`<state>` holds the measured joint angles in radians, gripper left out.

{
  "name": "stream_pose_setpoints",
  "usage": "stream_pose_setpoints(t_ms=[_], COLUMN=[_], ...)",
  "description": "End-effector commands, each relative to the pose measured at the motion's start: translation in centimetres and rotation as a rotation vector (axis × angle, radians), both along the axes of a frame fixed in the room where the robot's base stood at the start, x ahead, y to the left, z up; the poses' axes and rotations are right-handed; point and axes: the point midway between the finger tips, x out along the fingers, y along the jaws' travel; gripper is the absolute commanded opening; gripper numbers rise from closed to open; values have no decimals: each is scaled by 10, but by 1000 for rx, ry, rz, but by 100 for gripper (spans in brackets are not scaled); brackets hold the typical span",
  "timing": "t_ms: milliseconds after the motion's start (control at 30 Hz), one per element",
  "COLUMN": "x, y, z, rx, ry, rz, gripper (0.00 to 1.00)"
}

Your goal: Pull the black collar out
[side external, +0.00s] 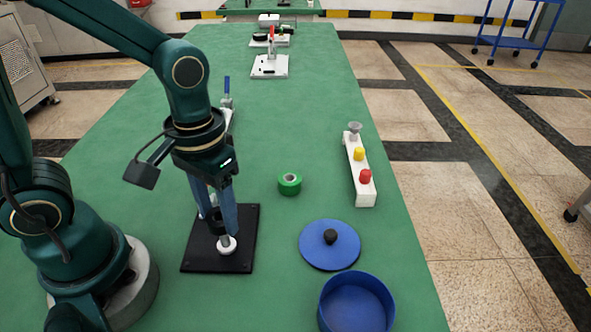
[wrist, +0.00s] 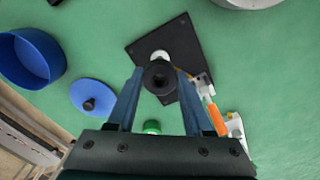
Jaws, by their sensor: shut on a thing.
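The black collar (wrist: 160,77) is a dark round piece with a hole, between my two fingers in the wrist view. My gripper (wrist: 159,72) is shut on it. In the side view my gripper (side external: 218,224) points down over the black square plate (side external: 197,254), and the fingers mostly hide the collar. A short grey post with a white ring (side external: 227,246) stands on the plate just below the fingertips. The white ring also shows behind the collar in the wrist view (wrist: 158,55). I cannot tell whether the collar is clear of the post.
A green tape roll (side external: 289,184) lies right of the plate. A blue lid with a black knob (side external: 325,258) and an open blue tub (side external: 357,301) are at the front right. A white bar with coloured knobs (side external: 362,188) lies near the right edge. A blue-handled clamp (side external: 227,92) stands behind my gripper.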

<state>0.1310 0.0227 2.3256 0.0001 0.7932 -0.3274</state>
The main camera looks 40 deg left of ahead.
Motion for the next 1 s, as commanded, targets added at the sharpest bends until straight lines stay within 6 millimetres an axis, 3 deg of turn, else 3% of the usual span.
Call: stream_pose_setpoints(t_ms=[1000], x=[0], y=[0], z=[15], rx=[0], ry=[0], rz=[0], gripper=[0])
